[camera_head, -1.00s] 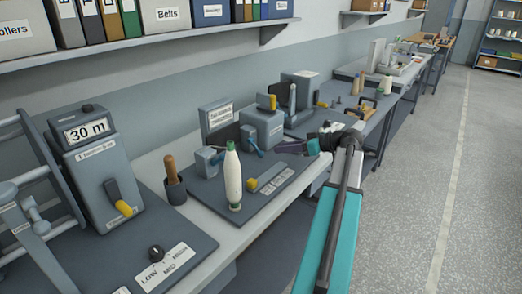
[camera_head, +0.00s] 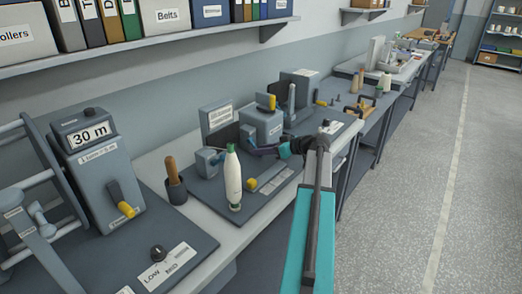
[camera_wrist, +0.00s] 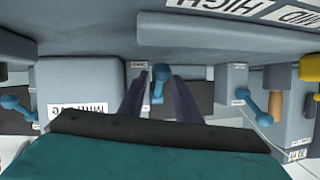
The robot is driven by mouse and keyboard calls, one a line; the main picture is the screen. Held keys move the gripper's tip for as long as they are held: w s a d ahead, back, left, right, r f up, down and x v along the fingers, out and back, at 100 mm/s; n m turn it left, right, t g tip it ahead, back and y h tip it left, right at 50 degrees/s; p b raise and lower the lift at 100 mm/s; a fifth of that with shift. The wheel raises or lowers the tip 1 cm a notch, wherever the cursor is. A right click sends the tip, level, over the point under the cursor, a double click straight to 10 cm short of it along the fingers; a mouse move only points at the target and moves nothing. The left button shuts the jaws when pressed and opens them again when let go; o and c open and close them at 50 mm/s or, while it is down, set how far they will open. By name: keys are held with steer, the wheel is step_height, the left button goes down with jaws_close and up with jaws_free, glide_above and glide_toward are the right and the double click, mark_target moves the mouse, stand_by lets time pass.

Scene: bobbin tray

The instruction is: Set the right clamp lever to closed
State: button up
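The right clamp is a small grey block (camera_head: 245,134) at the back of the bobbin fixture, beside the big grey box. Its blue lever (camera_wrist: 159,83) shows in the middle of the upside-down wrist view. My gripper (camera_head: 256,149) is open, its two dark fingers (camera_wrist: 160,98) on either side of this lever, with gaps visible. I cannot tell whether they touch it. In the head view my gripper hides much of the lever. The left clamp (camera_head: 207,160) has a similar blue lever, seen slanted in the wrist view (camera_wrist: 254,108).
A white bobbin (camera_head: 232,180) with a green tip stands upright in front of the left clamp. A yellow knob (camera_head: 251,184) is beside it. A wooden handle (camera_head: 172,171) stands in a dark cup to the left. The grey box (camera_head: 262,123) is close behind my gripper.

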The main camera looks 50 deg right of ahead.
jaws_close()
